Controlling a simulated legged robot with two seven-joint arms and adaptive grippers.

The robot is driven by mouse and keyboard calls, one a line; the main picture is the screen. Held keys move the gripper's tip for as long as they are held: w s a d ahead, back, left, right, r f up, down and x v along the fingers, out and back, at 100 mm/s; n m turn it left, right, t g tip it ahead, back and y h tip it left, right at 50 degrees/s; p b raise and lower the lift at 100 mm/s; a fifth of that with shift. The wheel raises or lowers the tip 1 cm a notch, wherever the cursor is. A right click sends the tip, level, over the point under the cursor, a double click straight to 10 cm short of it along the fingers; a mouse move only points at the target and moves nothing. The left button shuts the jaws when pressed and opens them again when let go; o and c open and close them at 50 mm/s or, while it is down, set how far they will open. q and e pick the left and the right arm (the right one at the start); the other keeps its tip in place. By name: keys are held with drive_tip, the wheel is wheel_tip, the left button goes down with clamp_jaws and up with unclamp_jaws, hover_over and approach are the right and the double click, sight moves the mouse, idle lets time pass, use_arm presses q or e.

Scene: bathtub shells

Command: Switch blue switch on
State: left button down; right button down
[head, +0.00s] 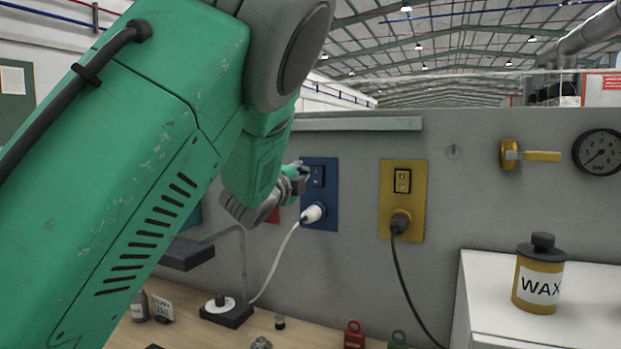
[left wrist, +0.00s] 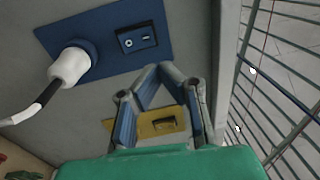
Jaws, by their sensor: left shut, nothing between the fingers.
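The blue switch (head: 317,176) is a dark rocker on the upper part of a blue wall plate (head: 332,215). In the left wrist view the blue switch (left wrist: 137,38) shows two light marks; its on or off position cannot be told. My left gripper (head: 304,171) is shut and empty, its tips close to the left side of the switch in the head view. In the left wrist view its tips (left wrist: 158,70) meet just below the blue plate's edge. Whether they touch the switch cannot be told. My right gripper is out of view.
A white plug (head: 312,213) with a white cable sits in the blue plate below the switch. A yellow plate (head: 417,222) with a switch and black plug is to the right. A yellow WAX can (head: 540,275) stands on a white cabinet (head: 490,300).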

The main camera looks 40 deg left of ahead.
use_arm(q)
drive_tip(key=shift+s+d+r+b, duration=0.15)
drive_tip(key=shift+s+d+r, duration=0.1)
drive_tip(key=shift+s, duration=0.65)
drive_tip(key=shift+s+d+r+b, duration=0.1)
drive_tip(key=shift+s+d+r, duration=0.1)
drive_tip(key=shift+s, duration=0.75)
drive_tip(key=shift+s+d+r+b, duration=0.15)
drive_tip(key=shift+s+d, duration=0.1)
drive_tip(key=shift+s, duration=0.65)
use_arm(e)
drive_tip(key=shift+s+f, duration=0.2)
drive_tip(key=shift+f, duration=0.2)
